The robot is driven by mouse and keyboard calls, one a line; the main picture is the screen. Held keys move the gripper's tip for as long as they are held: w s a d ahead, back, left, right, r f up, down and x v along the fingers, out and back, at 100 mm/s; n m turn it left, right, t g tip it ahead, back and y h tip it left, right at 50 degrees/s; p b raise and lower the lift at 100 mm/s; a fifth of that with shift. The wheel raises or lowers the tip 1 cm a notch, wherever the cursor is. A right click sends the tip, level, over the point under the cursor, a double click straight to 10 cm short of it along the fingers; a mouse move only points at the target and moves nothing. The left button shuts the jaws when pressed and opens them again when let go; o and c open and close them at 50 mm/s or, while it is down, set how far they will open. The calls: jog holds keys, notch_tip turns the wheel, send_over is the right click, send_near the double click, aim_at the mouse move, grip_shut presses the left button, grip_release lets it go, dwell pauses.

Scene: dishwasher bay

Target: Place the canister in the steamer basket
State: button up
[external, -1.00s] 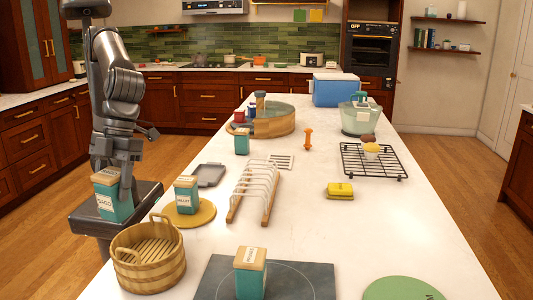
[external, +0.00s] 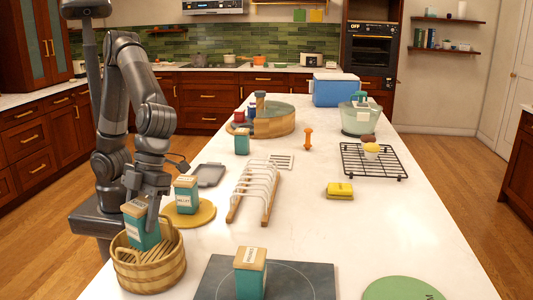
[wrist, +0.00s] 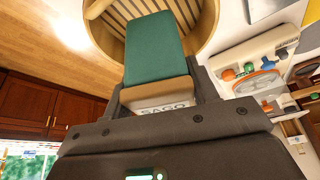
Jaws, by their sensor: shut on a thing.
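My gripper (external: 147,200) is shut on a teal canister (external: 142,232) with a wooden lid and a white label. In the wrist view the canister (wrist: 153,48) shows its teal side, and its label reads SAGO. The steamer basket (external: 150,272) is a round wooden tub with two upright handles and a slatted bottom, at the near left of the counter. The canister is tilted, with its lower end over or within the basket's opening. I cannot tell whether it touches the slats. The basket's rim (wrist: 210,25) shows behind the canister in the wrist view.
A MILLET canister (external: 186,194) stands on a round yellow board (external: 190,216) just beyond the basket. Another teal canister (external: 250,273) stands on a dark hob plate (external: 305,280) to the right. A wooden rack (external: 254,196) stands further back.

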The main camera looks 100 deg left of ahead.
jog(key=shift+f, duration=2)
jog(key=shift+f, duration=0.1)
jog(key=o, duration=1.1)
jog(key=v, duration=1.2)
